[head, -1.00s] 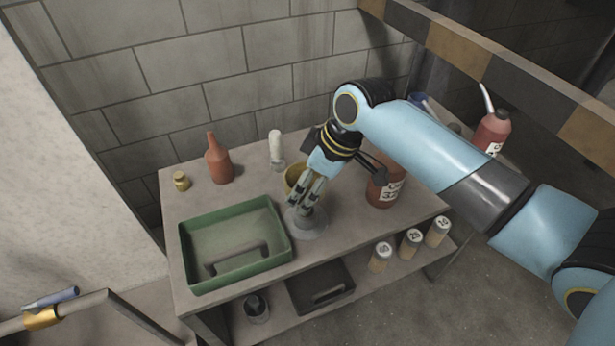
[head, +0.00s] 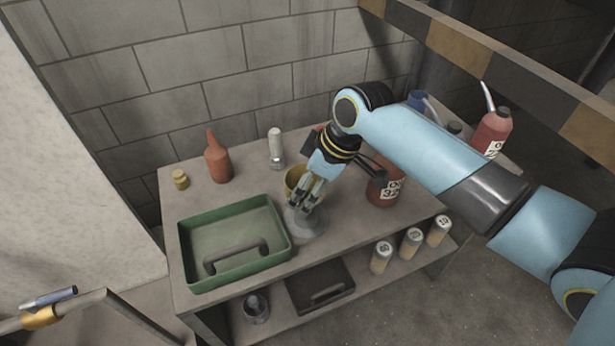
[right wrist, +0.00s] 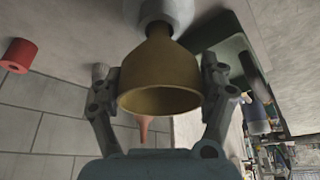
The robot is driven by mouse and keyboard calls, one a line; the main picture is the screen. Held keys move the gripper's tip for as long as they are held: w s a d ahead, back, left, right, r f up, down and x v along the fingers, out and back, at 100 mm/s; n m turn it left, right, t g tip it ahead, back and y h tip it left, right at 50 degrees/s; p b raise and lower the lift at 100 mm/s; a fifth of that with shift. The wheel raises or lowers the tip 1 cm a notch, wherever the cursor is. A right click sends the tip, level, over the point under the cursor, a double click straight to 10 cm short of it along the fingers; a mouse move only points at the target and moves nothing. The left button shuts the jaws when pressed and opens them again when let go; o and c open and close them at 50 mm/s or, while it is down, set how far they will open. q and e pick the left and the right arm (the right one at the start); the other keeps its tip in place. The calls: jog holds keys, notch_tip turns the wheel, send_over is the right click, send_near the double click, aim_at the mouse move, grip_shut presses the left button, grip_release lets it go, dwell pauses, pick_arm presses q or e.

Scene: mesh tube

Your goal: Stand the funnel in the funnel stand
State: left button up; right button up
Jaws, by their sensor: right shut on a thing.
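The yellow funnel (head: 294,180) is at the front middle of the bench, partly hidden behind my right gripper's fingers in the head view. In the right wrist view the funnel (right wrist: 160,88) has its wide mouth toward the camera and its narrow end at the grey funnel stand (right wrist: 168,10). The stand's round grey base (head: 312,232) rests on the bench below the gripper. My right gripper (head: 306,198) is shut on the funnel, one finger on each side. How deep the spout sits in the stand is hidden. My left gripper is not in view.
A green tray (head: 187,262) with a dark handle stands left of the stand. A brown labelled bottle (head: 382,192) is close on the right. An orange bottle (head: 218,163) and a white-topped tube (head: 275,148) stand behind. Several capped jars (head: 381,258) are on the lower shelf.

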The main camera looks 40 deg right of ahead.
jog(key=shift+f+b, duration=0.3)
jog(key=shift+f, duration=0.4)
dwell(0.4)
jog(key=o, duration=1.3)
jog(key=shift+r, duration=0.1)
